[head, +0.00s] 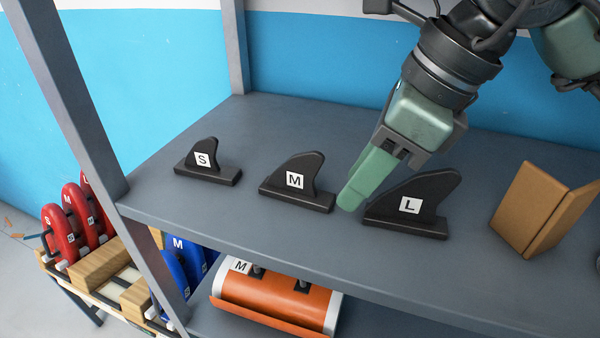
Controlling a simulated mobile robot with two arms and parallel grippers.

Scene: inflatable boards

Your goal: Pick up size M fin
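The size M fin (308,168) is black with a white M label. It stands upright on its base on the grey shelf (200,215), between the S fin (208,149) and the L fin (428,188). My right gripper (352,198) reaches down from the upper right, just right of the M fin and in front of the left end of the L fin. Its green fingers overlap in this view, so the gap between them does not show. No fin appears held. My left gripper is not in view.
A brown folded block (535,212) stands at the right of the shelf. A grey post (75,100) rises at the left. Below are an orange roll (270,300), blue M items (180,262) and red labelled items (62,235). The shelf behind the S and M fins is clear.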

